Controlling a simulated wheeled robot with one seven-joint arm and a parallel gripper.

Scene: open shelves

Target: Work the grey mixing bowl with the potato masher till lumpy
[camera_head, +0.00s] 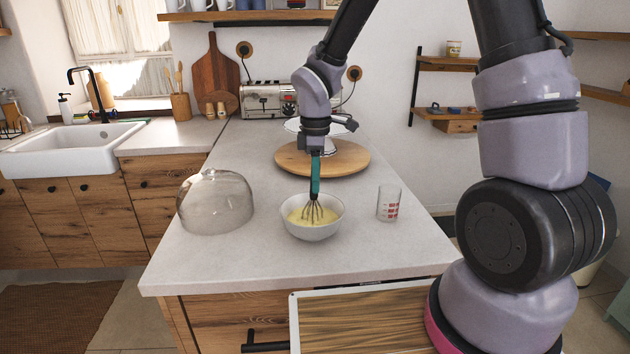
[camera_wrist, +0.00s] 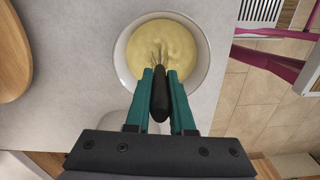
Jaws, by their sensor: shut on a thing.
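A light grey-white mixing bowl (camera_head: 313,234) stands on the counter with pale yellow mixture (camera_head: 296,215) in it; the bowl's rim also shows in the wrist view (camera_wrist: 118,55), with the mixture (camera_wrist: 185,45) looking fairly smooth. My gripper (camera_head: 315,178), with teal fingers, is above the bowl and shut on the dark handle of a wire whisk (camera_head: 313,211). In the wrist view the black handle (camera_wrist: 160,97) lies between the two fingers (camera_wrist: 160,76). The whisk's wires reach down into the mixture, their lower ends hidden. No potato masher is visible.
A glass dome (camera_head: 214,203) stands left of the bowl, and a measuring cup (camera_head: 389,204) with red marks stands to its right. A round wooden board (camera_head: 350,160) with a white stand is behind. A toaster (camera_head: 262,98) is farther back. The counter's front left is clear.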

